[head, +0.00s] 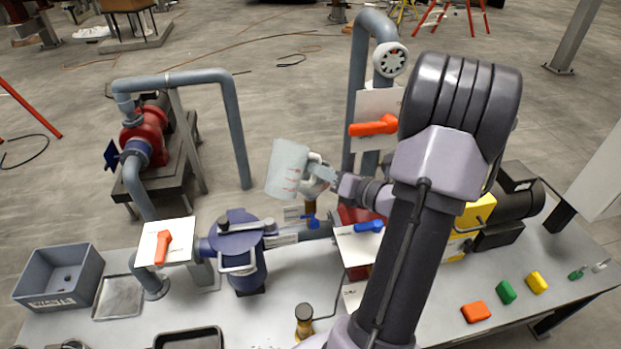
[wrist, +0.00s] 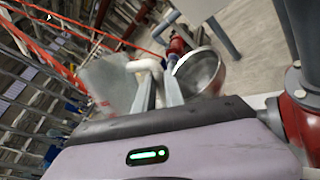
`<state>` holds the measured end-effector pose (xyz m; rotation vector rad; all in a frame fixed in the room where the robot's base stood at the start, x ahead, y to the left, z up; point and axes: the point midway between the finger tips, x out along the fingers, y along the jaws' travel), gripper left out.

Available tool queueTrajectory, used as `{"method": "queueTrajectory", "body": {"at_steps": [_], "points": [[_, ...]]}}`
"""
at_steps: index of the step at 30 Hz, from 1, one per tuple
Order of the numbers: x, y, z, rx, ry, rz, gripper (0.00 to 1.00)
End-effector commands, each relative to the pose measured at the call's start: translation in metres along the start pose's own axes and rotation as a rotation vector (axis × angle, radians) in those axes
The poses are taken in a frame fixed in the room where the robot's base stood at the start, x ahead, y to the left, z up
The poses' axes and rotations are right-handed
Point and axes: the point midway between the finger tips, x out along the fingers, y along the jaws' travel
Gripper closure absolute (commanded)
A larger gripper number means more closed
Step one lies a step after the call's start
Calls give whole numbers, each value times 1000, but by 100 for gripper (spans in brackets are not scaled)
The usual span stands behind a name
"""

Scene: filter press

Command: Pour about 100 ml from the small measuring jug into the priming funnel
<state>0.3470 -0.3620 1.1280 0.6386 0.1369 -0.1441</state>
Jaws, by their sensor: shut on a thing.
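My gripper (head: 318,178) is shut on the handle of the small measuring jug (head: 286,168), a translucent jug with red marks. The jug is held up in the air, somewhat tilted, above the bench's pipework. In the wrist view, the jug (wrist: 112,82) is left of my gripper's fingers (wrist: 158,92), with its pale handle between them. A shiny metal bowl, apparently the priming funnel (wrist: 203,72), shows just right of the fingers. In the head view, the funnel is mostly hidden behind the jug and gripper. I cannot tell the liquid level, and no stream is visible.
A blue-handled valve (head: 310,220) sits below the jug. An orange lever (head: 373,126) is on the upright pipe, and another blue lever (head: 369,226) is by my arm. A blue strainer housing (head: 240,255) and grey waste bin (head: 58,279) stand left.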

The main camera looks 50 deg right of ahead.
Motion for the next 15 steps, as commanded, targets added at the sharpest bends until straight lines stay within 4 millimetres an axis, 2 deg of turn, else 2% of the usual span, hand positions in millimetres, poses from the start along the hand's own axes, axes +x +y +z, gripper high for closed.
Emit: {"method": "queueTrajectory", "body": {"at_steps": [1, 9, 15], "points": [[2, -5, -10, -39, -12, 0, 100], [0, 2, -16, -278, -87, -3, 100], [0, 0, -27, -406, -127, -3, 100]]}}
